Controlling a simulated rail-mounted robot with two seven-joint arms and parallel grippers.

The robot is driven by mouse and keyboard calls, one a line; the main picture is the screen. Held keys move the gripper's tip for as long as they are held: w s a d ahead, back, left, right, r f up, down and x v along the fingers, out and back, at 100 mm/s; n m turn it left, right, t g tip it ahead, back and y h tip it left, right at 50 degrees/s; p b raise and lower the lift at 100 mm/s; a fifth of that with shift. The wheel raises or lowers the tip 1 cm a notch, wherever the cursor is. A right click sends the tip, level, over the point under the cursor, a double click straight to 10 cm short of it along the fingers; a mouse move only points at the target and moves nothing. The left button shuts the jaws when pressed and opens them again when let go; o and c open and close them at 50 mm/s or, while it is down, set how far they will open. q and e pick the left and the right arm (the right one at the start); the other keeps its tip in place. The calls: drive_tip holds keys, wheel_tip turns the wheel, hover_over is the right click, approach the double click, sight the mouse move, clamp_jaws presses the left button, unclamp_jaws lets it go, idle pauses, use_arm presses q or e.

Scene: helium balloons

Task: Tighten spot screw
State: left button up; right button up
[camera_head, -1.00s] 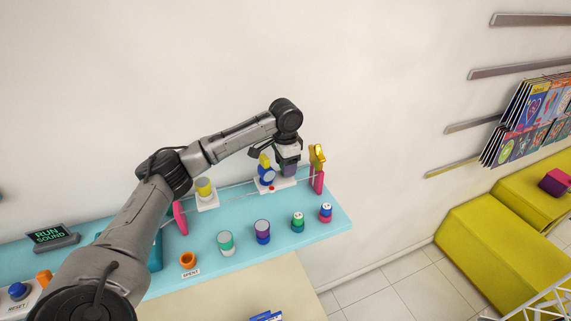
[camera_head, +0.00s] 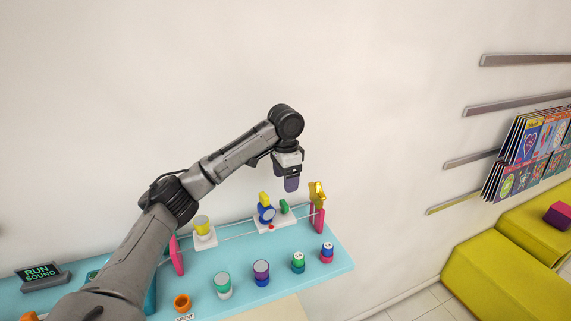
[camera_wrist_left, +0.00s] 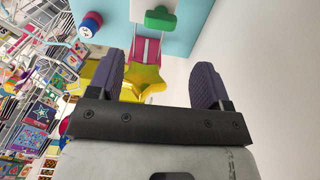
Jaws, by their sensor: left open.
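A blue round spot lamp (camera_head: 266,214) with a yellow part (camera_head: 264,198) on top stands on a white base (camera_head: 272,226) on the turquoise shelf. A green screw knob (camera_head: 284,206) stands at its right; it also shows in the left wrist view (camera_wrist_left: 160,18). My left gripper (camera_head: 291,184) points down above the knob, apart from it. Its two dark purple fingers are open and empty in the left wrist view (camera_wrist_left: 158,70). My right gripper is out of view.
A pink post with a gold star (camera_head: 318,194) stands right of the base; a thin rail runs along the shelf (camera_head: 335,259). A yellow-topped lamp (camera_head: 203,226) stands left. Several coloured cylinders, including a purple one (camera_head: 261,272), line the front. Open air surrounds the gripper.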

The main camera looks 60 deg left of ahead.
use_arm(q)
drive_tip(key=shift+r, duration=2.35)
